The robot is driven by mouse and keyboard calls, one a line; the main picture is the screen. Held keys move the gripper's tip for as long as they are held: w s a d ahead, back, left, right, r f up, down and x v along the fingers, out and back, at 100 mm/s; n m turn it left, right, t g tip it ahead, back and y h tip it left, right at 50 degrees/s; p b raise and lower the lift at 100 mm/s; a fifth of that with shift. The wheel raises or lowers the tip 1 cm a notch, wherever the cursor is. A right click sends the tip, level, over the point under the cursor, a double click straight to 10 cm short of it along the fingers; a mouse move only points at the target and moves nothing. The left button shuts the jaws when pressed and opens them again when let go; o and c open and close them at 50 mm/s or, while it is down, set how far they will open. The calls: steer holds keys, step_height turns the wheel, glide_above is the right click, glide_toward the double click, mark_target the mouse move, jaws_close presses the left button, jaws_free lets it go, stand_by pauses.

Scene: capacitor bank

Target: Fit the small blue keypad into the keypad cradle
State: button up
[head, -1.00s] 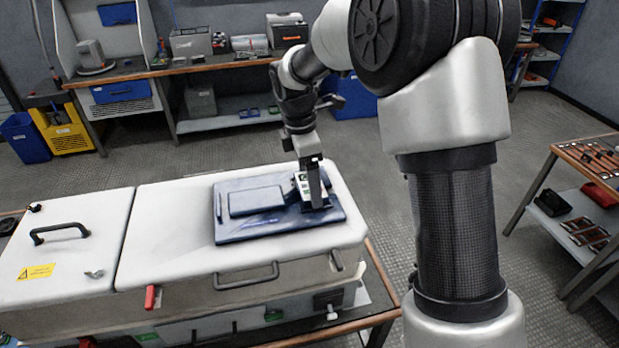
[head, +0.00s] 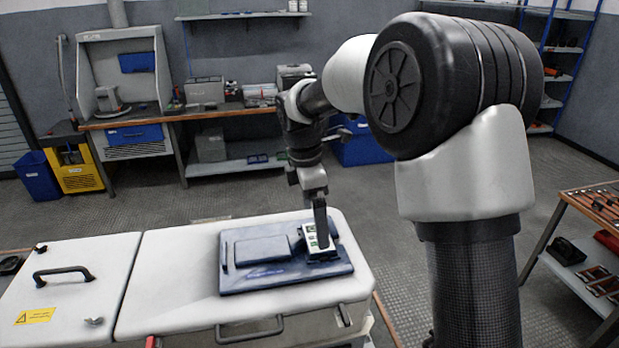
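A small device with a white and green face and dark blue edges (head: 311,237), which looks like the keypad, is at the right part of a dark blue board (head: 290,281). A raised blue rectangular block (head: 263,250) is on the board's left half. My gripper (head: 321,240) points down at the small device, and its finger overlaps the device's face. Only one finger shows clearly, so its grip cannot be told. I cannot make out the cradle, or whether the device is seated or held just above the board.
The board lies on a white cabinet top (head: 180,290) with a black handle (head: 62,273) and a yellow warning label (head: 35,317) at left. A workbench (head: 225,112) stands behind. A tool cart (head: 590,205) is at right. Floor between is clear.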

step_height(320, 180, up, 13)
steer(key=a, duration=0.1)
steer(key=s+d+r+m+t, duration=0.1)
steer(key=s+d+r+m, duration=0.1)
steer(key=s+d+m, duration=0.3)
steer(key=s+d+r+m+t, duration=0.1)
steer(key=s+d+r+m, duration=0.1)
steer(key=s+m, duration=0.35)
steer(key=s+d+f+m+t, duration=0.1)
steer(key=s+d+f+m, duration=0.1)
steer(key=s+m, duration=0.3)
steer(key=s+d+f+m+t+y+p, duration=0.1)
steer(key=s+d+f+m+t, duration=0.1)
steer(key=s, duration=0.8)
steer(key=d+f+m, duration=0.1)
steer(key=m, duration=0.1)
steer(key=shift+s+d+f+m, duration=0.15)
steer(key=shift+d+f+m, duration=0.1)
steer(key=shift+m, duration=0.1)
